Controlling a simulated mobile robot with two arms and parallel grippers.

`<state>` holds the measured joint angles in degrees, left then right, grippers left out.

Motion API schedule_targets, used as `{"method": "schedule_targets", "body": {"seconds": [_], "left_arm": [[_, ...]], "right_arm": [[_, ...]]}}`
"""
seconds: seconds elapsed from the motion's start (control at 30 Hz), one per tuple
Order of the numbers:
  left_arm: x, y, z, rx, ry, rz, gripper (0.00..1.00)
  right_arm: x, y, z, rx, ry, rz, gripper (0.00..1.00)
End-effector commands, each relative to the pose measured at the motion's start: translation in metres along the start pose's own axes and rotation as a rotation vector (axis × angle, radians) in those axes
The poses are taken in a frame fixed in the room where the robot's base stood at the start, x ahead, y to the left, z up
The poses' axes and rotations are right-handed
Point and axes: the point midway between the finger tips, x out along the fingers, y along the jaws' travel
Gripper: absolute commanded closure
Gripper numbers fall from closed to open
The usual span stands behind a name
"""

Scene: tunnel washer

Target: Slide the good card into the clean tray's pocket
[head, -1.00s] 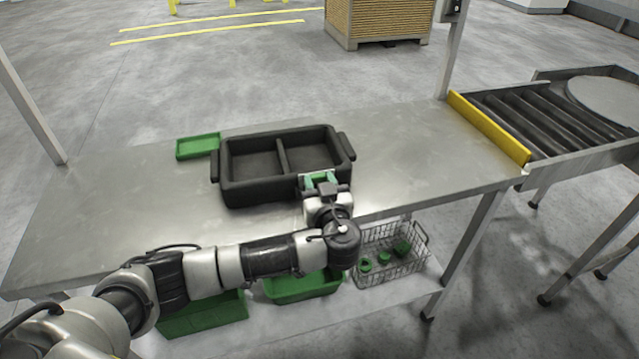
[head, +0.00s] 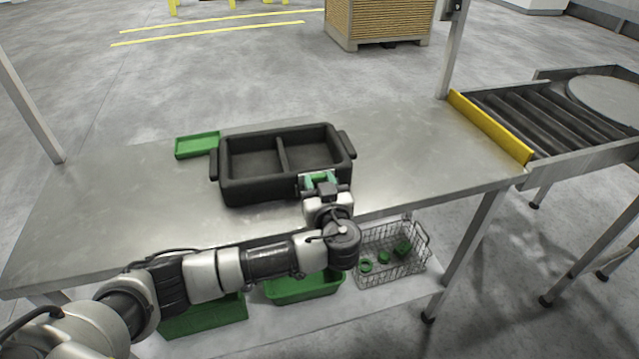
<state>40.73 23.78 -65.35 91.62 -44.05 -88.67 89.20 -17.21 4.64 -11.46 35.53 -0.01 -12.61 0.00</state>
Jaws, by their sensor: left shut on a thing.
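The black tray (head: 258,190) stands on the steel table and has two empty-looking compartments split by a divider. A small pale edge (head: 303,185) shows beside the fingers at the tray wall. I cannot tell whether it is the card or the pocket, or whether the card is inside the pocket. My right gripper is not in view.
A small green tray (head: 197,145) lies at the black tray's left. The steel table (head: 430,150) is clear on the right, up to a yellow bar (head: 490,126) before a roller conveyor (head: 545,122). Green bins (head: 305,287) and a wire basket (head: 400,268) sit on the shelf below.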

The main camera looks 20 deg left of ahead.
Motion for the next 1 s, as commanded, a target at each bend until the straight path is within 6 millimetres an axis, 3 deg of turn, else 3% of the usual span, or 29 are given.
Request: {"method": "schedule_targets", "body": {"seconds": [0.27,0.3,0.47,0.83,1.0], "left_arm": [[0.0,0.0,0.001,0.002,-0.002,0.0,0.85],[0.0,0.0,0.001,0.002,-0.003,0.0,0.57],[0.0,0.0,0.002,0.002,-0.003,0.0,0.33],[0.0,0.0,0.002,0.003,-0.003,0.001,0.33],[0.0,0.0,-0.008,0.003,-0.001,0.001,0.33]], "right_arm": [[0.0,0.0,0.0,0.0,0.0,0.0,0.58],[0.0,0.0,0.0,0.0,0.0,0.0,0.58],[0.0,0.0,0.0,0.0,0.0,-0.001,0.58],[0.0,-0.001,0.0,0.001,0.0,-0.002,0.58],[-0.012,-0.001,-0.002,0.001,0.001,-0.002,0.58]]}}
